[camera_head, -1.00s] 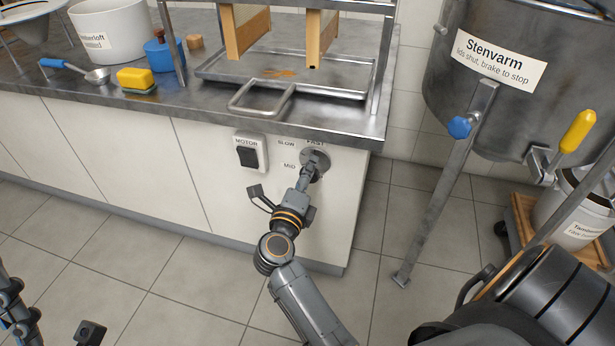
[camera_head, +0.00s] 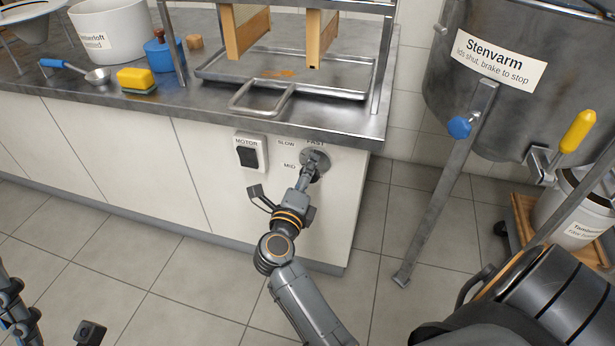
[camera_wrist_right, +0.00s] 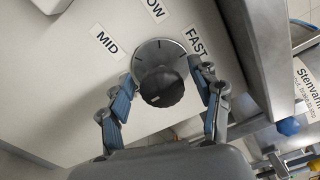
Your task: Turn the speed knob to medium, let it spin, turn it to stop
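The speed knob (camera_head: 317,164) is on the counter's white end panel, with a round grey plate behind it. In the right wrist view the black knob (camera_wrist_right: 162,86) faces me, with labels MID, FAST and a partly cut-off SLOW around its dial. My right gripper (camera_head: 311,178) is at the knob and hides part of it in the head view. In the wrist view its two fingers (camera_wrist_right: 162,84) are spread, one on each side of the knob, with gaps visible. I cannot tell the knob's setting. Dark jointed parts of my left arm show at the lower left edge; their finger state is unclear.
A motor switch (camera_head: 248,155) sits left of the knob. A steel tank (camera_head: 480,110) with a slanted leg stands to the right. The tiled floor (camera_head: 160,285) in front is clear.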

